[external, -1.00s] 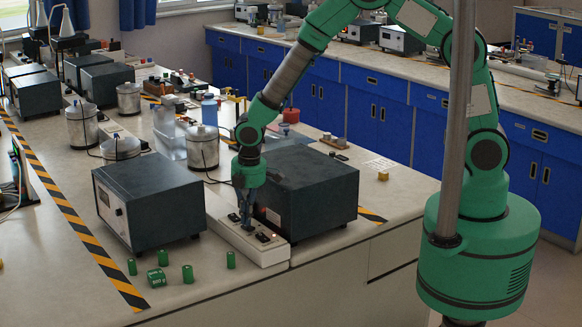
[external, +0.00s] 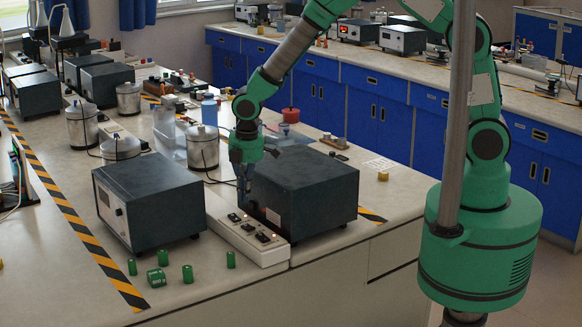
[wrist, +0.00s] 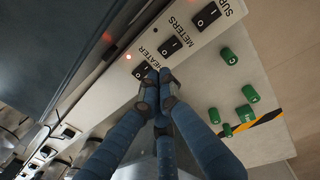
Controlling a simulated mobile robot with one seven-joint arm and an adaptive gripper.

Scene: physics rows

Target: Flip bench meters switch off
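The white switch strip (external: 222,232) lies on the bench between two dark boxes. The wrist view shows its rocker switches in a row with printed labels. The METERS switch (wrist: 170,45) is the middle of three visible ones, between the HEATER switch (wrist: 139,72) and one whose label starts SUP (wrist: 207,15). I cannot tell the rockers' positions surely. My gripper (external: 243,203) is above the strip, fingers pointing down. In the wrist view its fingertips (wrist: 158,82) are together, empty, close to the HEATER switch in the picture.
Dark instrument boxes stand left (external: 150,205) and right (external: 305,190) of the strip, leaving a narrow gap. Metal vessels (external: 203,148) stand behind. Striped tape (external: 88,243) marks the bench's left side.

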